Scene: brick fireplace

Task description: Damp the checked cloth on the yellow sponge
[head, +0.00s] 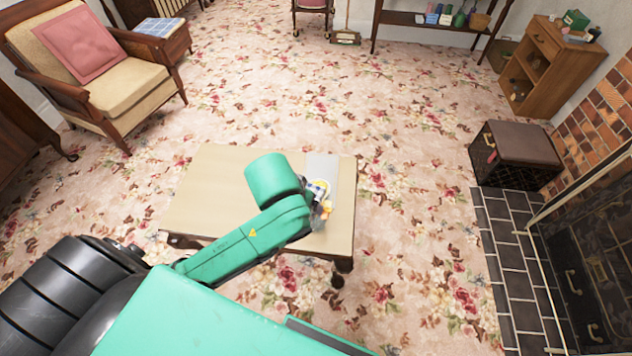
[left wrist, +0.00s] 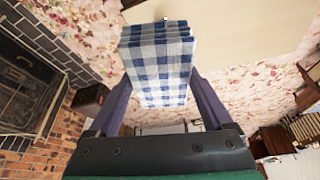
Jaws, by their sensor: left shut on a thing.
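The blue-and-white checked cloth (left wrist: 158,68) is folded in layers and sits between the two fingers of my left gripper (left wrist: 160,84), which is shut on it. In the head view my left gripper (head: 319,196) is over the right part of a low pale table (head: 215,190), mostly hidden by my own arm. A scrap of blue-and-white check shows there beside a small yellow patch (head: 322,183). I cannot tell whether that patch is the yellow sponge. My right gripper is not in view.
A light grey flat item (head: 322,165) lies at the table's back right. The table's left part is clear. An armchair (head: 100,75) stands at the back left, a dark brown box (head: 513,153) and the brick fireplace (head: 600,105) at the right. Open carpet surrounds the table.

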